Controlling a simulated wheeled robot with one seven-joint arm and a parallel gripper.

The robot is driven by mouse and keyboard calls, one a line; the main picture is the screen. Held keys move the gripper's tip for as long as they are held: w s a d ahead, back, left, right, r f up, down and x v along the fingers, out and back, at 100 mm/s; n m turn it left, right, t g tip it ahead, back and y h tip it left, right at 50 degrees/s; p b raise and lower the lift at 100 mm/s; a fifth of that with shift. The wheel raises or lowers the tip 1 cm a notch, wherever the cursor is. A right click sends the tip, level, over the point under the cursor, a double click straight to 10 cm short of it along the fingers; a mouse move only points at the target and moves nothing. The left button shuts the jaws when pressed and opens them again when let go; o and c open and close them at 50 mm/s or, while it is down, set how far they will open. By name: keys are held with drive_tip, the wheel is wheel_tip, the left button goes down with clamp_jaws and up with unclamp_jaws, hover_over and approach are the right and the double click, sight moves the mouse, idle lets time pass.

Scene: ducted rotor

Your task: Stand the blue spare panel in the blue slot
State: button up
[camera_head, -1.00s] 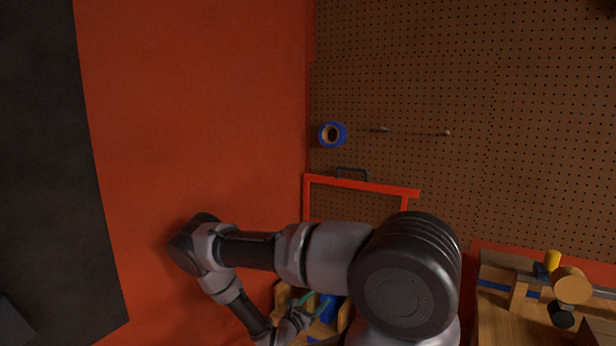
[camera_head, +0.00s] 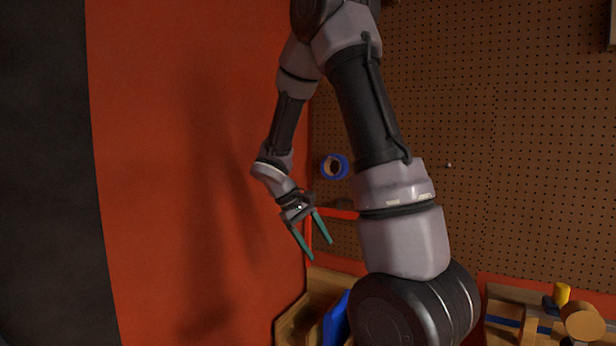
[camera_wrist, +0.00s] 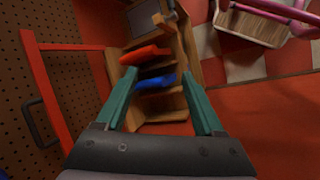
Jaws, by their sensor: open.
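A blue panel-like piece (camera_head: 336,320) stands in a wooden rack (camera_head: 290,322) at the bottom of the head view, partly hidden by my arm. In the wrist view a blue piece (camera_wrist: 158,82) and a red piece (camera_wrist: 146,55) sit in the wooden rack (camera_wrist: 184,50), beyond the fingers. My gripper (camera_head: 319,250) is open, with teal fingers pointing down, empty and raised above the rack. It also shows in the wrist view (camera_wrist: 159,75), its fingers apart on either side of the blue piece but not touching it. I cannot make out a blue slot for certain.
A wooden bench (camera_head: 500,335) with a yellow-topped part (camera_head: 561,293) is at lower right. A red frame (camera_wrist: 60,47) with a dark handle (camera_wrist: 40,125) is beside the pegboard (camera_head: 540,150). A blue tape roll (camera_head: 334,166) hangs there. A pink-framed wooden thing (camera_wrist: 250,25) is at upper right.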

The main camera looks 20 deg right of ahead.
drive_tip(key=s+a+r+m+t+y, duration=0.3)
drive_tip(key=s+r, duration=0.4)
drive_tip(key=r, duration=0.3)
drive_tip(key=s+a+r+m+t+y, duration=0.3)
drive_tip(key=s+r, duration=0.4)
drive_tip(key=r, duration=0.3)
drive_tip(key=a+t+y, duration=0.1)
drive_tip(key=a+t, duration=0.1)
drive_tip(key=shift+s+a+r+t+y, duration=0.15)
drive_tip(key=shift+s+a+t+y, duration=0.2)
drive_tip(key=shift+a+t+y, duration=0.05)
drive_tip(key=shift+s+d, duration=0.1)
